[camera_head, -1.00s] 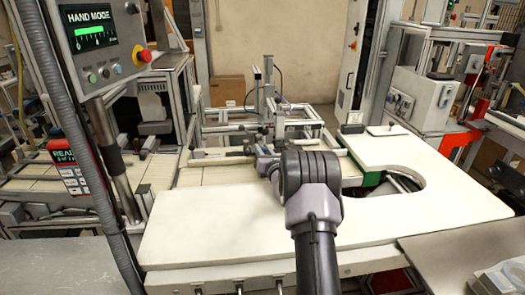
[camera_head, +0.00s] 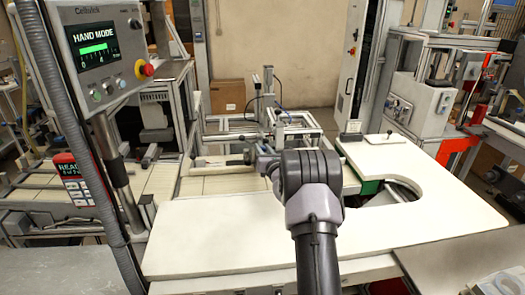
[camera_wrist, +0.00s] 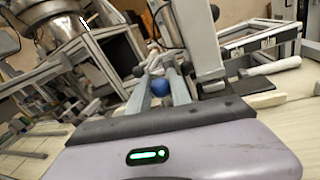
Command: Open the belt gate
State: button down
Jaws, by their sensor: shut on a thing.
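In the head view my gripper (camera_head: 242,160) reaches left over the pale slatted belt (camera_head: 205,185), partly hidden by my own wrist. The knob cannot be made out in the head view. A thin light bar (camera_head: 205,163) lies low at the fingers' left, over the belt. I take it for part of the belt gate, but how it joins the knob and how far it stands open cannot be told.
A metal frame with a post (camera_head: 268,95) stands behind the gripper. A white worktop (camera_head: 215,240) with a rounded cutout fills the front and right. A control panel (camera_head: 97,50) reading HAND MODE stands at left. A cardboard box (camera_head: 227,96) sits at the back.

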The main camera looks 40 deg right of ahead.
jog(key=c, duration=1.5)
grip_release()
jog(key=shift+r, duration=0.3)
jog(key=shift+o, duration=0.2)
jog(key=shift+f, duration=0.1)
jog(key=p+v, duration=0.2)
jog(key=v, duration=1.5)
jog(key=shift+s+p, duration=0.15)
jog(key=shift+p, duration=0.2)
jog(key=shift+a, duration=0.2)
